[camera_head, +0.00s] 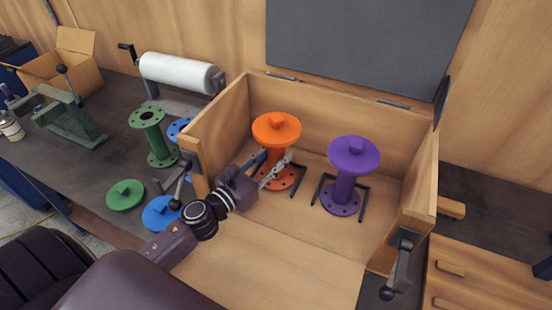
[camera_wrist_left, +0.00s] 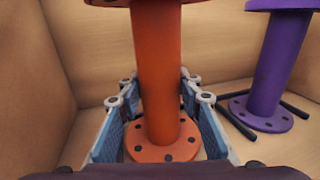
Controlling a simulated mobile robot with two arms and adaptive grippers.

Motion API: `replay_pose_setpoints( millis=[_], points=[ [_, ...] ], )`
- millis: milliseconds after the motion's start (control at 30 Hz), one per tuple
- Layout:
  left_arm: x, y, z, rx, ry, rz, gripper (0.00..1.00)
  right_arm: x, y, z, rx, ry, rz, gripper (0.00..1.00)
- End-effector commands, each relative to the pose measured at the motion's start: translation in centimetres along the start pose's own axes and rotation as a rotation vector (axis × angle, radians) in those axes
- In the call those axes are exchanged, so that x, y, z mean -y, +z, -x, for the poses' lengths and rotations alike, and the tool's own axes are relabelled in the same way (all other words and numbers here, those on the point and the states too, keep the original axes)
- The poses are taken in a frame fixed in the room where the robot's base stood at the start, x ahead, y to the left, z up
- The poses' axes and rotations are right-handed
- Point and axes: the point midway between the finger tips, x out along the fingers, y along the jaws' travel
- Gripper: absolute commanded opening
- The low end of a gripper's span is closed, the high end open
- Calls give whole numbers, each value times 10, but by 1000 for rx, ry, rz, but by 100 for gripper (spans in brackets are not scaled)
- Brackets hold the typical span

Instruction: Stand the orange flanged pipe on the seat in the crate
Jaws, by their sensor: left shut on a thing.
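The orange flanged pipe (camera_head: 277,130) is upright inside the wooden crate (camera_head: 225,112), left of the purple flanged pipe. Its lower flange is at or close to the crate floor; I cannot tell whether it bears on the seat. A dark seat bar (camera_head: 298,189) shows beside its base. My left gripper (camera_head: 272,170) reaches in over the lowered front and is shut on the pipe's lower stem. In the left wrist view the orange pipe (camera_wrist_left: 158,75) stands between the two fingers, its bolt-holed flange below them. My right gripper is not in view.
The purple flanged pipe (camera_head: 346,185) stands on its dark seat at the crate's right. Outside, left, are a green pipe (camera_head: 152,137), a green cap (camera_head: 125,195), a blue flange (camera_head: 161,213), a white roll (camera_head: 178,73) and a green vise (camera_head: 70,118). The crate's front floor is clear.

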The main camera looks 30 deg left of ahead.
Motion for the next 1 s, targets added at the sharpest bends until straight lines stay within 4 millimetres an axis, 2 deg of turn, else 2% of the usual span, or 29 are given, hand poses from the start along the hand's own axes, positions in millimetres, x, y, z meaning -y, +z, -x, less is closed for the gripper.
replay_pose_setpoints(
  millis=[433, 467, 600, 1000],
  points=[
    [0, -6, -1, 5, -1, -2, 0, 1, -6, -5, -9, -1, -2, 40],
    [0, -8, 0, 1, -1, -1, 34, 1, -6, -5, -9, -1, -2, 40],
    [0, -7, 0, 1, 0, -1, 49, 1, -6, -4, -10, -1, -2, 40],
    [0, -6, 3, -1, 0, -1, 50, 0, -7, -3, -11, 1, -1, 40]
  ],
)
